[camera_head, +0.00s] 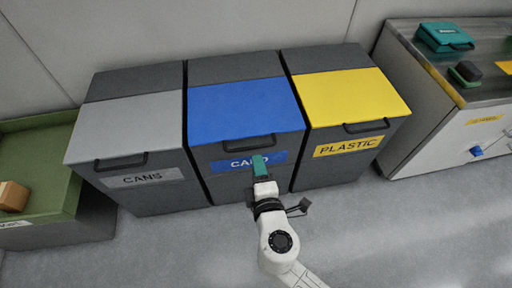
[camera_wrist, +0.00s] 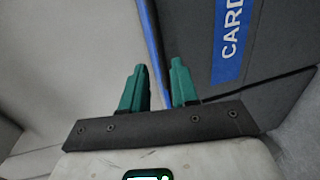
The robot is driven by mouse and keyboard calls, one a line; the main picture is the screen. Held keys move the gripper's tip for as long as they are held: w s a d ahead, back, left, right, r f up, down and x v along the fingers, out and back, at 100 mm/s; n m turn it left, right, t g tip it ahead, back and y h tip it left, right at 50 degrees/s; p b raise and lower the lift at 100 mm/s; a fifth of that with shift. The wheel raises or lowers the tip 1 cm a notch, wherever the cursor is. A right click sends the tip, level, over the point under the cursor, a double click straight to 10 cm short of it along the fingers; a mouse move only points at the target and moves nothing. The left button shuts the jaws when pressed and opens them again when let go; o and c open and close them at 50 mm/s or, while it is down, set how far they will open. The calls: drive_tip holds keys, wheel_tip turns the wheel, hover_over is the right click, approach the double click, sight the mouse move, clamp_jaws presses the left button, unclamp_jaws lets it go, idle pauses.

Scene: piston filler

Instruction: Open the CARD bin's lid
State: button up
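The CARD bin (camera_head: 217,164) is the dark grey middle bin of three. Its blue lid (camera_head: 243,108) lies flat and shut, with a dark handle (camera_head: 249,142) at the front edge. A blue CARD label is on its front, partly covered by my gripper (camera_head: 258,160) in the head view. My gripper's green fingers also show in the wrist view (camera_wrist: 158,82), spread apart with nothing between them. The CARD label (camera_wrist: 230,40) is right of them there, and a narrow blue strip runs behind them. I cannot make out the handle in the wrist view.
The CANS bin (camera_head: 130,158) with a grey lid stands left and the PLASTIC bin (camera_head: 350,155) with a yellow lid right, both shut. A green-topped box (camera_head: 50,175) is far left. A metal-topped cabinet (camera_head: 415,125) is right. The floor in front is clear.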

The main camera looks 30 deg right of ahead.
sight(253, 147)
drive_tip(key=b+x, duration=0.1)
drive_tip(key=x, duration=0.7)
drive_tip(key=shift+c, duration=0.3)
clamp_jaws()
